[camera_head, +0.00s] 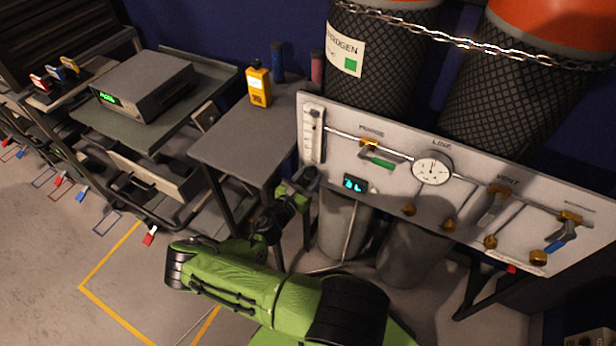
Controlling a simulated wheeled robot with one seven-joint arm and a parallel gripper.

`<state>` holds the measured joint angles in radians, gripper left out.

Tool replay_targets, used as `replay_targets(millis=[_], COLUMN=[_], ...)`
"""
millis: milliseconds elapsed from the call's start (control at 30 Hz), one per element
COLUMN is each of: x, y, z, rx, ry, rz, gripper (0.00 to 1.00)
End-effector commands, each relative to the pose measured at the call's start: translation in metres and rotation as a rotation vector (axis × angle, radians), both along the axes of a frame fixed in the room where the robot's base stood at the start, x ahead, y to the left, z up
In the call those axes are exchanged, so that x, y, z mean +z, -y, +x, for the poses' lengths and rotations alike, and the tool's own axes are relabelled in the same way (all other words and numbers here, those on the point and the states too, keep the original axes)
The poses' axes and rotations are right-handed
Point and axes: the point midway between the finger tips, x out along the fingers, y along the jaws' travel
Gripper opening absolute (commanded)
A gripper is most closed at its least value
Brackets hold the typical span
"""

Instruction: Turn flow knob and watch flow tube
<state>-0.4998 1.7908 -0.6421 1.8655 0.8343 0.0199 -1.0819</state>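The flow tube (312,136) is a clear upright tube with a scale at the left end of the white panel (390,200). A dark knob (309,177) sits just below it, partly covered by my gripper. My gripper (299,184) is at the knob, reaching up from the lower left. I cannot tell whether its fingers touch the knob or how far they are closed. A small display (354,184) with cyan digits is to the right of the knob.
The panel also carries a round gauge (432,169), a green-handled valve (378,157) and a blue-handled valve (560,238). Chained cylinders (385,60) stand behind. A yellow meter (258,86) is on the grey table (243,135). A cart with a grey instrument (145,86) stands left.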

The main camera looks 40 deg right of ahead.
Motion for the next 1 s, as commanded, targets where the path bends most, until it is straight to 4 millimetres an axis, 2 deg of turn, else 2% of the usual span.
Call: replay_targets(millis=[33,100,367,467,800,1000], x=[0.001,0.001,0.002,0.003,0.005,0.005], y=[0.000,0.000,-0.001,-0.012,-0.102,-0.142], z=[0.000,0.001,0.001,-0.002,-0.027,-0.039], rx=[0.001,0.001,0.002,0.004,0.008,0.004], ry=[0.002,0.002,0.003,0.002,0.002,0.003], rz=[-0.002,-0.003,-0.004,-0.004,-0.003,-0.003], gripper=[0.54,0.61,0.61,0.61,0.61,0.61])
